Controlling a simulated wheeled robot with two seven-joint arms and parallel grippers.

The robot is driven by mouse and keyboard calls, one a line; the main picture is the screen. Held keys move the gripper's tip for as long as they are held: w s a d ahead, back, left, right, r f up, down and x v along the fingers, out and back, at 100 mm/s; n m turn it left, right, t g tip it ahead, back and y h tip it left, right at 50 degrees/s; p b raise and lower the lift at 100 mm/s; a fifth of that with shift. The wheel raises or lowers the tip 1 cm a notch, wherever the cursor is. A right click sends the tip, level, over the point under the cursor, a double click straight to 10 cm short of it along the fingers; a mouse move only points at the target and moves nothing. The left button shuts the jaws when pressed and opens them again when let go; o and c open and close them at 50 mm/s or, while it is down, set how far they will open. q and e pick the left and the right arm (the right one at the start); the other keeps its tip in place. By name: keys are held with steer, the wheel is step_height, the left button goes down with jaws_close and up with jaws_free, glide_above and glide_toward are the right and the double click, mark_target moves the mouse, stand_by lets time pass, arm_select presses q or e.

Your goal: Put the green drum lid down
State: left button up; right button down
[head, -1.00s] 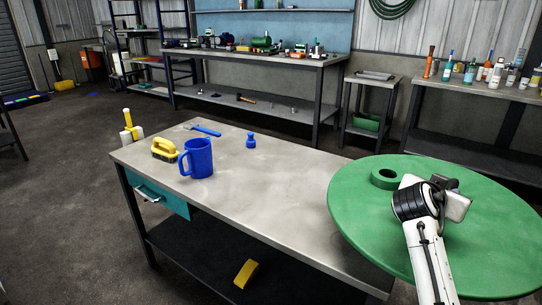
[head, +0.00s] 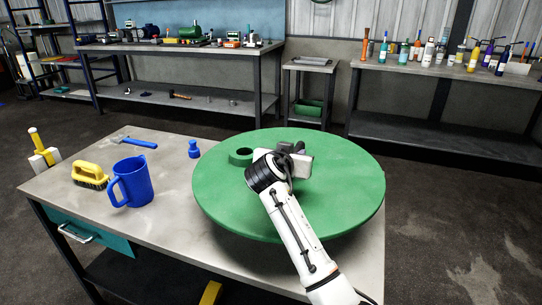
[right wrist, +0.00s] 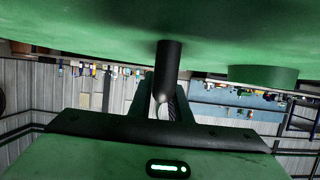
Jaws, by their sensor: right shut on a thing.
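The green drum lid (head: 345,190) is a large round disc with a raised green ring (head: 241,156) on its top. In the head view it is over the right part of the workbench (head: 174,222) and hides much of its top. I cannot tell whether its underside touches the bench. My right gripper (head: 292,157) is above the lid's middle. In the right wrist view it is shut on a dark post (right wrist: 169,68) that meets the lid's green face (right wrist: 110,35). My left gripper is not in view.
On the bench's left part stand a blue mug (head: 134,184), a yellow brush (head: 90,174), a blue tool (head: 138,142) and a small blue piece (head: 194,150) close to the lid's left edge. Shelves with bottles (head: 430,56) stand behind. Bare bench shows between mug and lid.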

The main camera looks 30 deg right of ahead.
mark_target(293, 181)
step_height(293, 181, down, 8)
steer(key=shift+w+f, duration=0.1)
steer(key=shift+f, duration=0.1)
steer(key=c, duration=2)
jaws_free()
steer(key=shift+f, duration=0.35)
steer(key=o, duration=0.4)
steer(key=shift+a+r, duration=0.1)
steer(key=shift+c, duration=0.2)
steer(key=v, duration=1.2)
steer(key=shift+r, duration=0.1)
